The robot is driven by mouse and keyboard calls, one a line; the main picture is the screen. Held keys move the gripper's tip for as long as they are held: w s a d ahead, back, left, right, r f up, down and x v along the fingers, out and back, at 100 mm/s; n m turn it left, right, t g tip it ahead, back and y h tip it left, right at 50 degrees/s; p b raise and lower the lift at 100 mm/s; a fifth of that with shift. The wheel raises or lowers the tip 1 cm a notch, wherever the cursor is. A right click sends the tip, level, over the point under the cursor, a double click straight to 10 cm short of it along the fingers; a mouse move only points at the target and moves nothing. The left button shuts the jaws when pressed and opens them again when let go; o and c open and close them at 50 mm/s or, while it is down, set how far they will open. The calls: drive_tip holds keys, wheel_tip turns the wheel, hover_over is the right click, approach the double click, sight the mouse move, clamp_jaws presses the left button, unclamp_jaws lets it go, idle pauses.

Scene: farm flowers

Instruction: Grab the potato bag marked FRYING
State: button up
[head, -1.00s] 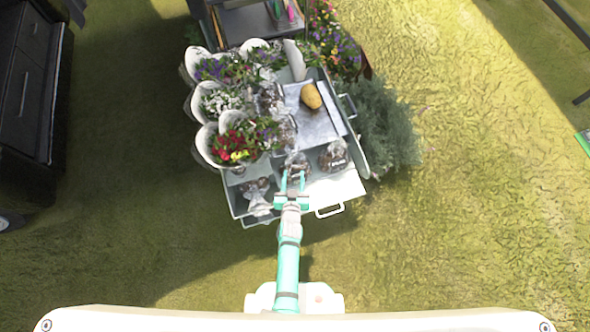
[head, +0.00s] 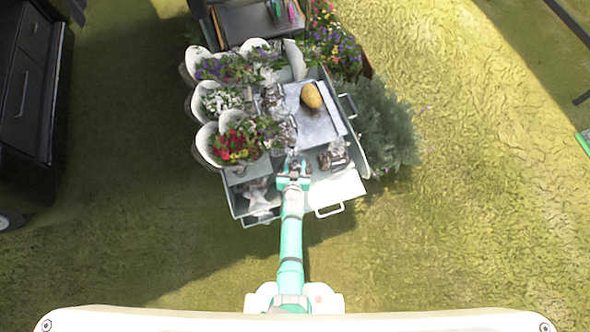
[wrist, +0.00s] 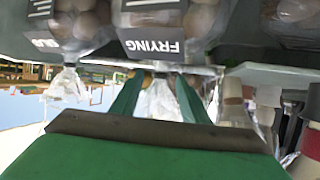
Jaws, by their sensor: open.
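The potato bag marked FRYING (wrist: 152,32) is clear plastic with a dark label and pale potatoes. It shows upside down at the top middle of the wrist view. Its gathered clear plastic neck (wrist: 158,100) hangs between the two green fingers of my gripper (wrist: 157,88). The fingers are apart, one on each side of the neck; I cannot tell whether they touch it. In the head view my gripper (head: 294,168) is at the front of the cart and mostly covers the bag there.
Another potato bag (wrist: 65,25) is beside it, left in the wrist view; a third (wrist: 296,15) is at right. Grass is open around the cart's front.

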drive_tip(key=shift+d, duration=0.1)
clamp_jaws()
drive_tip(key=shift+w+r, duration=0.15)
drive_tip(key=shift+r, duration=0.05)
idle(1.1)
